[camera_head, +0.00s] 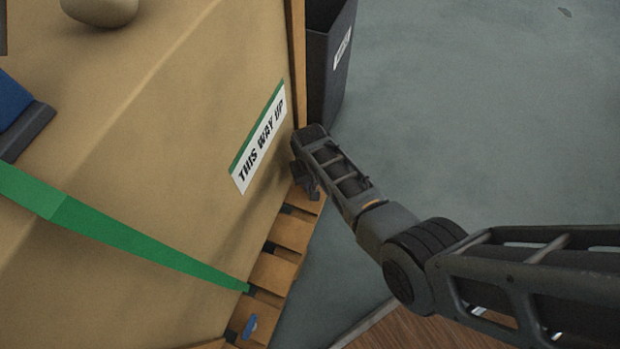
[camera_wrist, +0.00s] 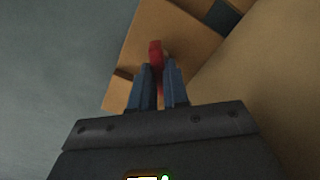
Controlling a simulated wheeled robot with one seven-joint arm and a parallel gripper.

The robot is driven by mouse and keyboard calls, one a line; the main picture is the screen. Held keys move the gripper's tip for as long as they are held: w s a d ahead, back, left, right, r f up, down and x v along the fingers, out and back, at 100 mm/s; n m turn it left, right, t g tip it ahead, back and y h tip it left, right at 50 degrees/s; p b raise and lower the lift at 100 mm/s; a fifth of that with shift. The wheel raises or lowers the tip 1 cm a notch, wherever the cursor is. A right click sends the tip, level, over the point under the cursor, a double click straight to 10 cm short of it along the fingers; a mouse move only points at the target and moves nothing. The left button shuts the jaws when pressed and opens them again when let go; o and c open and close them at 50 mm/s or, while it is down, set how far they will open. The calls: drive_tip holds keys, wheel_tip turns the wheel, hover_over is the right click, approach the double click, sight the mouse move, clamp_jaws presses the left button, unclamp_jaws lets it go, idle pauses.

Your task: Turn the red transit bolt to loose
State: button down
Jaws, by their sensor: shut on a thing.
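The red transit bolt (camera_wrist: 155,50) shows in the wrist view between and just beyond my fingertips, set against the wooden pallet (camera_wrist: 180,30). My gripper (camera_wrist: 160,75) is shut on the bolt, with a blue finger on either side of it. In the head view my gripper (camera_head: 306,180) is low at the pallet's edge, beside the large cardboard-coloured box. The bolt is hidden there behind my gripper and wrist. I cannot tell from these views how far the bolt is turned.
The box (camera_head: 150,170) carries a "THIS WAY UP" label (camera_head: 258,140) and a green strap (camera_head: 140,245). A dark bin (camera_head: 325,75) stands behind my wrist. A blue piece (camera_head: 250,326) sits on the pallet's near end. The grey floor to the right is clear.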

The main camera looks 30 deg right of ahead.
drive_tip(key=n+p, duration=0.1)
drive_tip(key=n, duration=0.6)
drive_tip(key=shift+d, duration=0.1)
drive_tip(key=n+p, duration=0.1)
drive_tip(key=n, duration=0.6)
drive_tip(key=shift+n, duration=0.3)
drive_tip(key=n, duration=0.3)
drive_tip(key=shift+n+p, duration=0.3)
drive_tip(key=shift+p, duration=0.05)
drive_tip(key=n, duration=0.3)
drive_tip(key=shift+n, duration=0.4)
drive_tip(key=n, duration=0.6)
drive_tip(key=shift+p, duration=0.35)
drive_tip(key=c, duration=1.1)
unclamp_jaws()
